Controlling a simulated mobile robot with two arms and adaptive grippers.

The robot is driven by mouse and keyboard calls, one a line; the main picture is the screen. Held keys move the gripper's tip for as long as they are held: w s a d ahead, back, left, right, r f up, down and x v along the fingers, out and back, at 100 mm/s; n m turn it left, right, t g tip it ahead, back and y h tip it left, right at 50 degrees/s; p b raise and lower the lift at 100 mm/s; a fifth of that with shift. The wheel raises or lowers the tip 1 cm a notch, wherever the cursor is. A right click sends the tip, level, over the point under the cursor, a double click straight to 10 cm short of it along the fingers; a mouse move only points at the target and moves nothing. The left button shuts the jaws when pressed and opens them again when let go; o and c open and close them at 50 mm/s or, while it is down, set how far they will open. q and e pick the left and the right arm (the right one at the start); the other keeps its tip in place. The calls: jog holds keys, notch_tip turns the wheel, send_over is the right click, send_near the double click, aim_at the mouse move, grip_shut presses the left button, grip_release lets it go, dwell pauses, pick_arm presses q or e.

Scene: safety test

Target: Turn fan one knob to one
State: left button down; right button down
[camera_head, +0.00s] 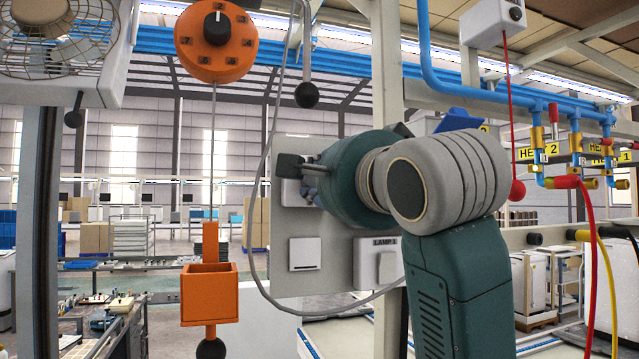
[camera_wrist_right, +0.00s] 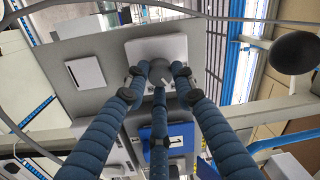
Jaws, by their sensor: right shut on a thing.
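A grey panel on a post carries white plates. My right gripper (camera_head: 312,180) reaches the panel from the right, its fingers largely hidden behind its own wrist. In the wrist view the three blue fingers (camera_wrist_right: 160,80) close around a small round grey knob (camera_wrist_right: 160,64) on a white square plate (camera_wrist_right: 158,46). The fingers hide most of the knob, and I cannot read its label or setting. A caged fan (camera_head: 55,40) hangs at the top left. My left gripper is out of view.
An orange numbered dial (camera_head: 215,42) hangs above an orange box (camera_head: 209,292). A white switch plate (camera_head: 305,254) and a LAMP 1 plate (camera_head: 377,262) sit below the gripper. Blue pipes (camera_head: 425,40) run right.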

jog(key=shift+f, duration=0.1)
jog(key=c, duration=1.4)
grip_release()
jog(key=shift+c, duration=0.2)
jog(key=v, duration=1.2)
